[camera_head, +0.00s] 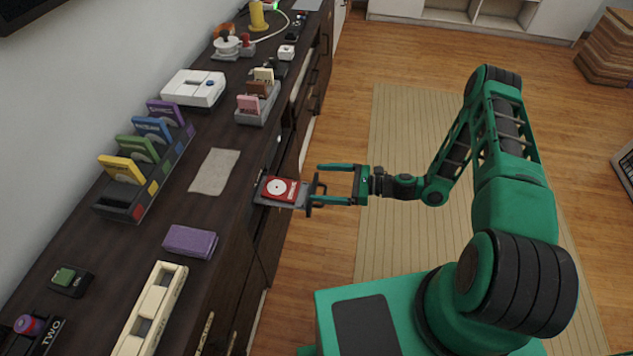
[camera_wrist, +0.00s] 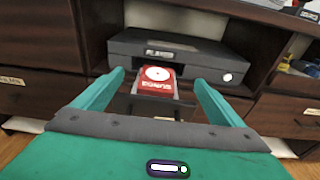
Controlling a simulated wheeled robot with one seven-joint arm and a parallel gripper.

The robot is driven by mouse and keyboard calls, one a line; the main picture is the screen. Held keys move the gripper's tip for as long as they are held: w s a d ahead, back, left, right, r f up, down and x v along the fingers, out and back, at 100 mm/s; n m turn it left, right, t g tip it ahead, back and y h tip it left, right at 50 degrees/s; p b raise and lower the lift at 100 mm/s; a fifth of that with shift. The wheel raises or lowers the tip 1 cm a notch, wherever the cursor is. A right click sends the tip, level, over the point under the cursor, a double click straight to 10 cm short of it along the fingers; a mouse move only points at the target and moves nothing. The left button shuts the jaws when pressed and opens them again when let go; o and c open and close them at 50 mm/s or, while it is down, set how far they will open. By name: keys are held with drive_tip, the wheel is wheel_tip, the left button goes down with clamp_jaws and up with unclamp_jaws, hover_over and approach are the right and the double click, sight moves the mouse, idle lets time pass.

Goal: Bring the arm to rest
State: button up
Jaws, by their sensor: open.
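My green gripper (camera_head: 322,185) is open, its two fingers pointing left toward the dark cabinet. In the wrist view my gripper (camera_wrist: 158,88) has its fingers apart on either side of a red cartridge (camera_wrist: 157,80) with a white disc. The red cartridge (camera_head: 279,188) lies on a grey pull-out tray (camera_head: 299,201) at the cabinet front. The tray belongs to a dark box labelled as a player (camera_wrist: 180,52). The fingertips are near the tray's front, and I cannot tell whether they touch it. My arm reaches left from my base, bent at the elbow.
The dark cabinet top (camera_head: 217,220) holds a rack of coloured cartridges (camera_head: 150,175), a purple box (camera_head: 190,242), a cloth (camera_head: 214,171) and a white device (camera_head: 195,88). Open floor with a beige rug (camera_head: 410,125) lies right of the cabinet, around my arm.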

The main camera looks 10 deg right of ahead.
idle(0.7)
drive_tip(key=shift+d+r+n+g, duration=0.15)
drive_tip(key=shift+r+n+g, duration=0.2)
drive_tip(key=shift+n, duration=0.15)
drive_tip(key=s+d+r+n+g+h, duration=0.3)
drive_tip(key=s+d+r+n+h, duration=0.3)
drive_tip(key=d+r, duration=0.4)
drive_tip(key=s+d+r+n+g+h, duration=0.2)
drive_tip(key=s+d+r+n+h, duration=0.25)
drive_tip(key=d+r+n, duration=0.4)
drive_tip(key=s+d+r+h, duration=0.2)
drive_tip(key=s+d+r, duration=0.2)
drive_tip(key=s+r, duration=0.4)
drive_tip(key=s+d+r+h, duration=0.2)
drive_tip(key=s+d+r, duration=0.3)
drive_tip(key=s+r, duration=0.4)
drive_tip(key=s, duration=0.4)
drive_tip(key=shift+s+r+h, duration=0.3)
drive_tip(key=shift+h, duration=0.05)
drive_tip(key=shift+w+f, duration=0.25)
drive_tip(key=shift+w, duration=0.4)
